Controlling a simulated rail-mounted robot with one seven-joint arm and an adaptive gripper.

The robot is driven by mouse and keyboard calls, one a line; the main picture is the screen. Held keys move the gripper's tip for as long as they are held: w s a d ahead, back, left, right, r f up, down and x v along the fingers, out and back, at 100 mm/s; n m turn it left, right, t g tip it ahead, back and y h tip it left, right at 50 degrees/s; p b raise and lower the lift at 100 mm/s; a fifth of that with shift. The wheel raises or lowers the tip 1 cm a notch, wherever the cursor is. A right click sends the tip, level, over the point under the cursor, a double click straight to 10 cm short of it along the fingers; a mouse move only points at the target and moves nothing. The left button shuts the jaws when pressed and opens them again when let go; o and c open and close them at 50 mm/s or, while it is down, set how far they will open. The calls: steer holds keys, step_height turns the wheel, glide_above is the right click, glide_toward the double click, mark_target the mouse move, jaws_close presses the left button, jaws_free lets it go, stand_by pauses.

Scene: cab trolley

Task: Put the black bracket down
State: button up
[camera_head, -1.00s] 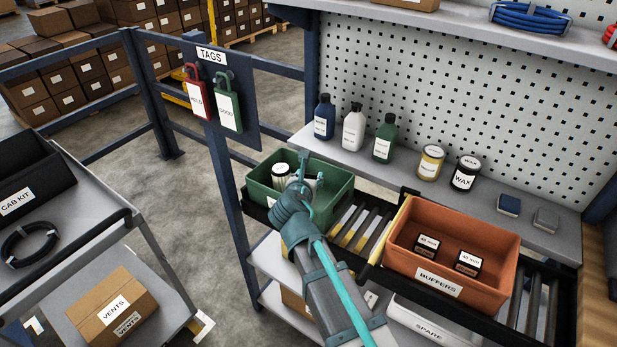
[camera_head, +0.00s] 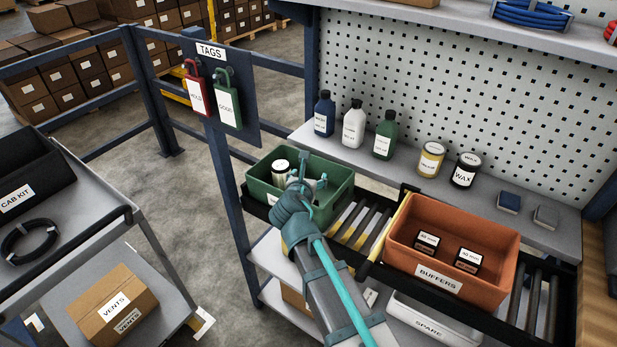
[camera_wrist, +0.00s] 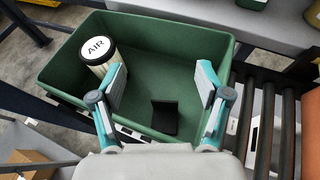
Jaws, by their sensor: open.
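The black bracket (camera_wrist: 164,117) lies on the floor of the green bin (camera_wrist: 228,50), near its front wall in the wrist view. My gripper (camera_wrist: 158,84) is open, its two fingers apart above the bin with the bracket below and between them. Nothing is between the fingers. In the head view my gripper (camera_head: 305,183) is over the green bin (camera_head: 335,203), and the arm hides the bracket there. A cylinder labelled AIR (camera_wrist: 98,54) stands at the left inside the bin; its top also shows in the head view (camera_head: 280,168).
An orange BUFFERS bin (camera_head: 478,292) with two small dark boxes stands on the rollers to the right. Bottles (camera_head: 353,125) and wax tins (camera_head: 465,170) line the shelf behind. A cart with a CAB KIT tray (camera_head: 30,180) is at the left.

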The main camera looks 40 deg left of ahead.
steer(key=r+b+v, duration=0.1)
steer(key=v, duration=1.1)
steer(key=shift+r, duration=0.15)
stand_by(0.3)
